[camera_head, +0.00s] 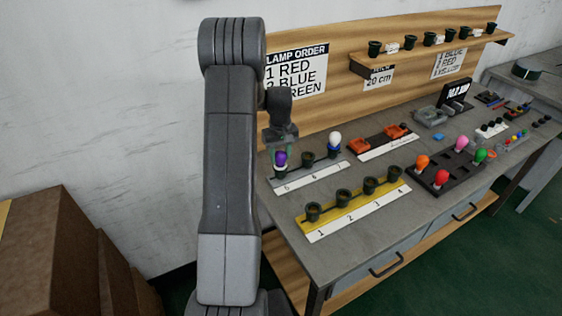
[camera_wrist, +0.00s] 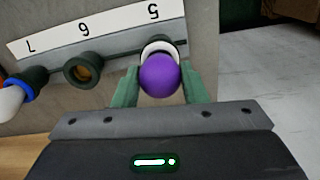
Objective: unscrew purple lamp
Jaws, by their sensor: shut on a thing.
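The purple lamp (camera_head: 281,159) stands in the socket marked 5 on the grey strip, at the left of the bench in the head view. In the wrist view the purple lamp (camera_wrist: 159,76) sits between the two green fingers of my gripper (camera_wrist: 160,88), which are shut on it. The rim of socket 5 (camera_wrist: 160,48) shows just behind the lamp. In the head view my gripper (camera_head: 281,142) comes down from above onto the lamp. How far the lamp is threaded in the socket is hidden.
Beside it, socket 6 (camera_wrist: 84,69) is empty and socket 7 holds a white lamp (camera_head: 334,139). A yellow strip (camera_head: 355,208) with several empty sockets lies in front. A dark tray (camera_head: 439,182) with coloured lamps is to the right. The wooden back panel (camera_head: 337,98) rises behind.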

